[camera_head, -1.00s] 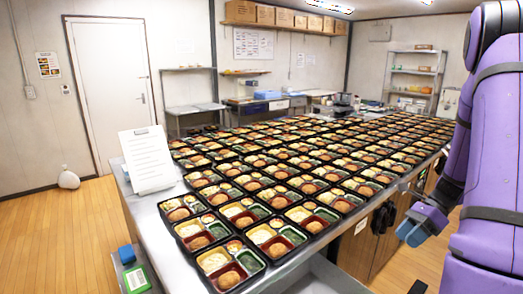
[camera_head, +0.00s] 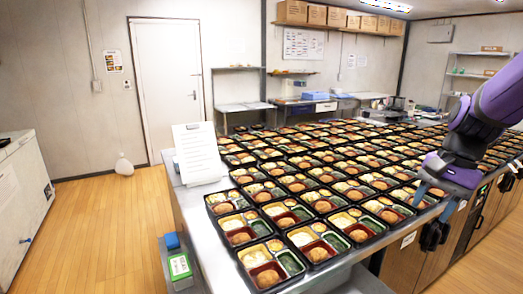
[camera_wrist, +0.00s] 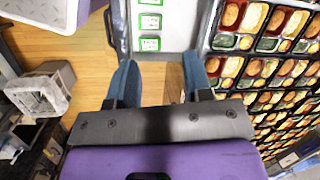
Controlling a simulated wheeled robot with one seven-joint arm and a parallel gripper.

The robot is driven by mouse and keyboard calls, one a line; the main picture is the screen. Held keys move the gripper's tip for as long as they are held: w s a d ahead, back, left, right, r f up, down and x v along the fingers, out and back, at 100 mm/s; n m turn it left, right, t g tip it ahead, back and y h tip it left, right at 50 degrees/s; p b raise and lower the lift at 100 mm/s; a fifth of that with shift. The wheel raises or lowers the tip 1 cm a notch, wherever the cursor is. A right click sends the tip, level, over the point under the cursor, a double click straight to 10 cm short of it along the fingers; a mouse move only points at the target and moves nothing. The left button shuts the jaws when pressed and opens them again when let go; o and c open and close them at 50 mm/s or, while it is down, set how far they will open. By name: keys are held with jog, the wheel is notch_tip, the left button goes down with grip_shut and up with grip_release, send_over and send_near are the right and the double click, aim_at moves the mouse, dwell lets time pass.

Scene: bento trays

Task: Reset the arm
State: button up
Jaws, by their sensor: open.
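My purple arm reaches in from the right in the head view. My gripper (camera_head: 434,204) hangs at its end by the right edge of the bento counter, and I cannot tell its exact height there. In the wrist view my gripper (camera_wrist: 160,66) is open, with two blue fingers apart and nothing between them. Many bento trays (camera_head: 267,261) with black rims stand in rows on the steel counter (camera_head: 222,262). The trays also show at the right of the wrist view (camera_wrist: 225,41).
A clipboard with a white sheet (camera_head: 198,152) stands at the counter's left edge. A blue item and a green-labelled box (camera_head: 179,266) sit low beside the counter. A white chest (camera_head: 22,205) is at far left.

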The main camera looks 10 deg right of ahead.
jog(key=s+a+r+n+t+h, duration=0.3)
jog(key=s+a+r+n+t, duration=0.2)
jog(key=s+a+r+n, duration=0.3)
jog(key=shift+s+a+r+n, duration=0.15)
jog(key=shift+s+a+n, duration=0.55)
jog(key=shift+n, duration=0.8)
jog(key=shift+w+a, duration=0.1)
dwell(1.8)
